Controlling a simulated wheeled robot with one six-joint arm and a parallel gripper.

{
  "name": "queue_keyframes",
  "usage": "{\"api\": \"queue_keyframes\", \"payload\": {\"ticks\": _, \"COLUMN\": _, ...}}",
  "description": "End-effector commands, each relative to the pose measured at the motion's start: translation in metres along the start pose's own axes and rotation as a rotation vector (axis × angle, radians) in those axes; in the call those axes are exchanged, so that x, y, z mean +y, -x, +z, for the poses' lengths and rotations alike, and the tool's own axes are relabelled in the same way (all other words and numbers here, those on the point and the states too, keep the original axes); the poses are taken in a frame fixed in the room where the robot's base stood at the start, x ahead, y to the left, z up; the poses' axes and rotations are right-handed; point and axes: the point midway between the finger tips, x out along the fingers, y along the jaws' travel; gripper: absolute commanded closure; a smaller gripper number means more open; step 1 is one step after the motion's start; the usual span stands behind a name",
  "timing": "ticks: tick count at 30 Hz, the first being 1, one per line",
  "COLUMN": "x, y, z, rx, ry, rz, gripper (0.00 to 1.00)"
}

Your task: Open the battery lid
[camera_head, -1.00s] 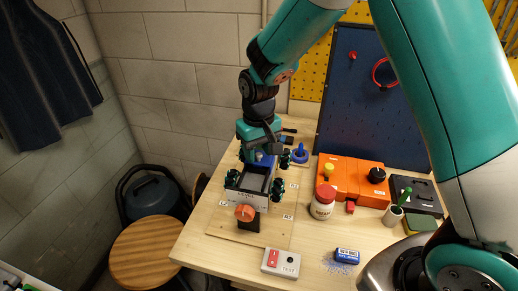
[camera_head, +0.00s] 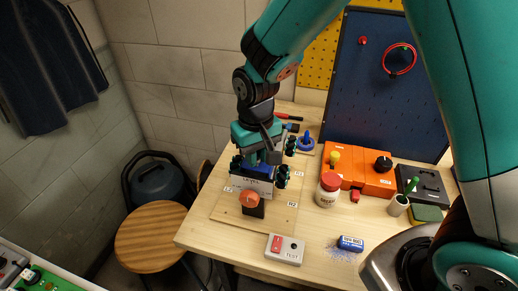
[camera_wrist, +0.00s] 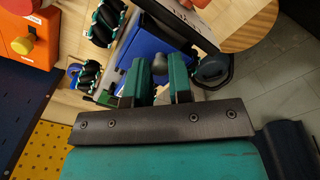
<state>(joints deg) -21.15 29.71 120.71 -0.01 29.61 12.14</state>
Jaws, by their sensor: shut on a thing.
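A small wheeled vehicle with black and teal wheels stands on a wooden board; its pale lettered front panel (camera_head: 252,187) faces me. The blue lid (camera_wrist: 150,44) lies on its top in the wrist view, and only a little blue shows under the gripper in the head view. A small grey-blue knob (camera_wrist: 160,66) rises from the lid. My gripper (camera_wrist: 159,82) is shut on this knob, one teal finger on each side. In the head view my gripper (camera_head: 265,157) is down over the vehicle and hides most of its top.
An orange knob on a black block (camera_head: 253,204) stands just in front of the vehicle. The bench front is mostly clear.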

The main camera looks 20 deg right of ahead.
Motion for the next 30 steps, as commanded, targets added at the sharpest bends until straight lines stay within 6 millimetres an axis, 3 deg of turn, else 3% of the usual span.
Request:
{"api": "queue_keyframes", "payload": {"ticks": 3, "x": 0.0, "y": 0.001, "z": -0.001, "rx": 0.002, "ry": 0.0, "rz": -0.001, "gripper": 1.0}}
{"api": "queue_keyframes", "payload": {"ticks": 4, "x": 0.0, "y": 0.001, "z": -0.001, "rx": 0.002, "ry": 0.0, "rz": -0.001, "gripper": 0.76}}
{"api": "queue_keyframes", "payload": {"ticks": 7, "x": 0.0, "y": 0.001, "z": -0.001, "rx": 0.002, "ry": 0.0, "rz": 0.0, "gripper": 0.55}}
{"api": "queue_keyframes", "payload": {"ticks": 19, "x": 0.0, "y": 0.01, "z": -0.001, "rx": 0.004, "ry": 0.0, "rz": -0.001, "gripper": 0.55}}
{"api": "queue_keyframes", "payload": {"ticks": 23, "x": 0.0, "y": 0.033, "z": -0.001, "rx": 0.008, "ry": 0.0, "rz": -0.002, "gripper": 0.55}}
{"api": "queue_keyframes", "payload": {"ticks": 30, "x": 0.0, "y": 0.095, "z": -0.002, "rx": 0.01, "ry": 0.0, "rz": -0.002, "gripper": 0.55}}
